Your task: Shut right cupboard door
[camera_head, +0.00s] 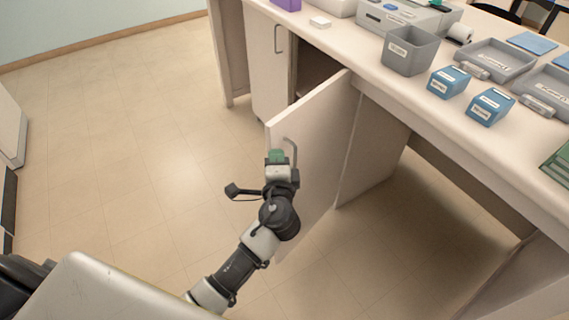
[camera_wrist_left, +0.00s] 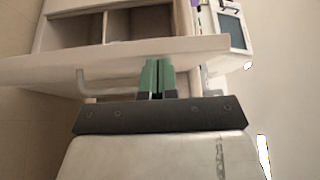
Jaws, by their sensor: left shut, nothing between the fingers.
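The right cupboard door (camera_head: 325,134) stands open, swung out from under the bench. Its grey bar handle (camera_head: 291,152) is on the outer face near the free edge. My left gripper (camera_head: 277,157) is shut and empty, close to that outer face beside the handle. In the left wrist view, the green fingertips (camera_wrist_left: 157,76) are together at the door panel (camera_wrist_left: 120,62), with the handle (camera_wrist_left: 84,84) to their left; I cannot tell whether they touch the panel. The left cupboard door (camera_head: 267,62) is closed. My right gripper is not in view.
The bench top (camera_head: 345,49) carries a grey bin (camera_head: 410,52), blue boxes (camera_head: 448,82) and grey trays (camera_head: 497,60). The floor (camera_head: 130,130) left of the door is clear. The cupboard's open shelves (camera_wrist_left: 140,24) show behind the door in the wrist view.

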